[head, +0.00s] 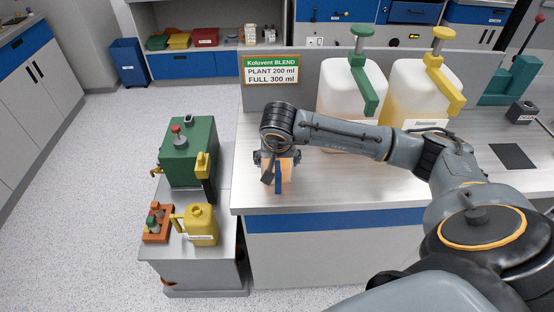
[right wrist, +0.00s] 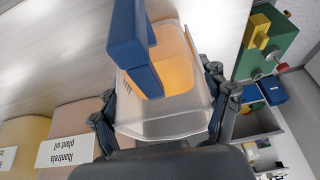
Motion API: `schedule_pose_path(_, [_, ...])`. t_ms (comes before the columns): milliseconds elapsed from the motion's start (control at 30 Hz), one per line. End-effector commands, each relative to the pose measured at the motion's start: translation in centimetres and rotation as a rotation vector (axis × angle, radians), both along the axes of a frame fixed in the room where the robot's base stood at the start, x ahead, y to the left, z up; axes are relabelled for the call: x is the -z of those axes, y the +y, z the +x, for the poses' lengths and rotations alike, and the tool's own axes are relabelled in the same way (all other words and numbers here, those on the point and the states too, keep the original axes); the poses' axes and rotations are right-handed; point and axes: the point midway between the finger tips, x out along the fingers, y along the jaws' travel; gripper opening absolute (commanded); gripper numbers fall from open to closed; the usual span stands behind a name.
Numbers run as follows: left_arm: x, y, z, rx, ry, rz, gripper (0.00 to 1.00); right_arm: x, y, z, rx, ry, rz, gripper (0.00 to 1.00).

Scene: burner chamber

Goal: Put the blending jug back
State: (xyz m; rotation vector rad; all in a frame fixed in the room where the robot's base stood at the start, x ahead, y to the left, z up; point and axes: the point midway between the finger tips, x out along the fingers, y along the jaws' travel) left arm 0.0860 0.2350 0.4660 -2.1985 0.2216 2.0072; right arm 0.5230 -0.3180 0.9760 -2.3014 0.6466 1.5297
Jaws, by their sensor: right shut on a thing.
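The blending jug is a clear jug with a blue handle and orange-yellow liquid in it. It shows large in the right wrist view (right wrist: 162,118), with its blue handle towards the camera's upper left. In the head view the jug (head: 287,165) is at the left end of the bench, mostly hidden behind my right gripper (head: 275,166). The right gripper's fingers sit on both sides of the jug's body and are shut on it. I cannot tell whether the jug's base touches the bench top. My left gripper is not in view.
A sign (head: 271,71) and two pump containers, green-topped (head: 350,90) and yellow-topped (head: 418,92), stand behind my right arm. Left of the bench, a lower cart holds a green machine (head: 188,150), a yellow can (head: 201,225) and an orange tray (head: 157,236). Bench top between is clear.

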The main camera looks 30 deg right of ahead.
Motion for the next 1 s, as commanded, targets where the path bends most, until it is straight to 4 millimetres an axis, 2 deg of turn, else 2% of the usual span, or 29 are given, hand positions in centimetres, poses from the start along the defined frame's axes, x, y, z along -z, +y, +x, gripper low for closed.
schedule_pose_path(67, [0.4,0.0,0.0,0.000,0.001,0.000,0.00,0.3,0.0,0.0,0.001,-0.002,0.000,0.19])
schedule_pose_path(100, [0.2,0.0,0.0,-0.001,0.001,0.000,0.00,0.2,0.0,0.0,0.000,0.000,0.000,0.84])
schedule_pose_path(167, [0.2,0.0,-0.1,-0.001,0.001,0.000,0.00,0.2,0.0,0.0,0.000,0.000,-0.001,0.96])
schedule_pose_path(200, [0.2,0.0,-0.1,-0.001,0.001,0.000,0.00,0.2,0.0,0.0,0.000,0.000,-0.001,0.98])
schedule_pose_path(533, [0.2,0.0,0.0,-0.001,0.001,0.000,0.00,0.1,0.0,0.0,0.000,0.000,-0.001,0.98])
schedule_pose_path(667, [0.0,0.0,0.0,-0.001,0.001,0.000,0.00,-0.5,0.1,-0.1,0.000,-0.001,0.000,0.98])
schedule_pose_path(767, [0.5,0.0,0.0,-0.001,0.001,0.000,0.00,-1.9,0.4,-0.5,-0.002,-0.004,-0.001,0.98])
schedule_pose_path(1000, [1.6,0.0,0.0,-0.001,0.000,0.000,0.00,-6.8,1.5,-2.3,-0.002,-0.006,0.001,0.98])
